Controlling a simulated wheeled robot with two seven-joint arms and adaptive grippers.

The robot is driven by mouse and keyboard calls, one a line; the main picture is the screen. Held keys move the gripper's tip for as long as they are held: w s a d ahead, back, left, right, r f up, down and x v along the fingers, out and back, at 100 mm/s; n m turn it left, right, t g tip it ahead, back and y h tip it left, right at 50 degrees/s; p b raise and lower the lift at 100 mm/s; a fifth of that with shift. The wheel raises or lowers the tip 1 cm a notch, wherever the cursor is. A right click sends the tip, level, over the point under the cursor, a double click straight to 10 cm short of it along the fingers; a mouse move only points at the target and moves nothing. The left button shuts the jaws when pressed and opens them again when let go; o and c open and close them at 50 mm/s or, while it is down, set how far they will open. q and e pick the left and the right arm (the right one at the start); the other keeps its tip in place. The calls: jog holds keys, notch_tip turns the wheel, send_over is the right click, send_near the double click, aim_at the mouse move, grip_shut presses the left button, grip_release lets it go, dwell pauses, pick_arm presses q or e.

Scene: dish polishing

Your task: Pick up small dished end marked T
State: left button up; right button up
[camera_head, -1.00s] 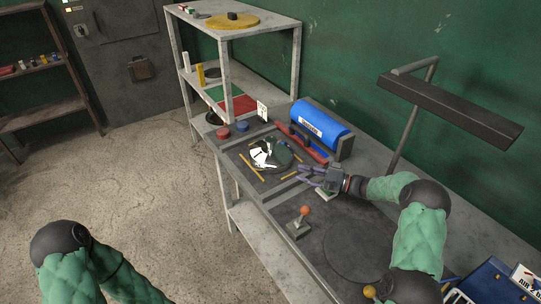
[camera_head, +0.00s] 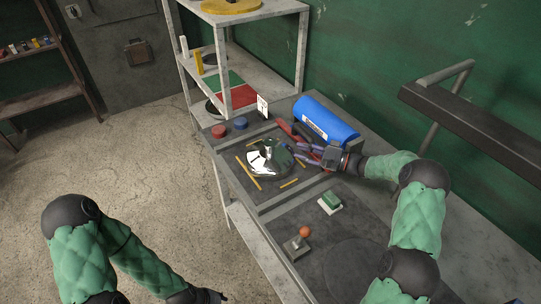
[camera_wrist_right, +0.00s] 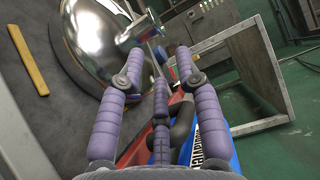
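The dished end (camera_head: 266,163) is a shiny metal dome on the dark work surface, with a knob or stem on top. It also shows large in the right wrist view (camera_wrist_right: 108,38), at upper left, with its metal stem (camera_wrist_right: 141,29) sticking out. I cannot make out a T on it. My right gripper (camera_head: 297,152) is beside the dome, on its right. In the right wrist view its purple fingers (camera_wrist_right: 158,62) are spread, with the stem just beyond the tips and nothing held. My left gripper (camera_head: 208,296) shows only partly at the bottom edge, away from the bench.
A blue cylinder (camera_head: 325,122) and red parts (camera_head: 291,130) lie behind the gripper. Yellow strips (camera_head: 248,173) surround the dome.

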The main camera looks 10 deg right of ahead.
aim_at(282, 154)
jog(key=x, duration=0.3)
jog(key=shift+w+f, duration=0.15)
jog(key=b+x, duration=0.1)
jog(key=x, duration=0.4)
jog(key=shift+a, duration=0.15)
grip_shut()
jog(key=shift+w+r, duration=0.1)
jog(key=shift+r, duration=0.15)
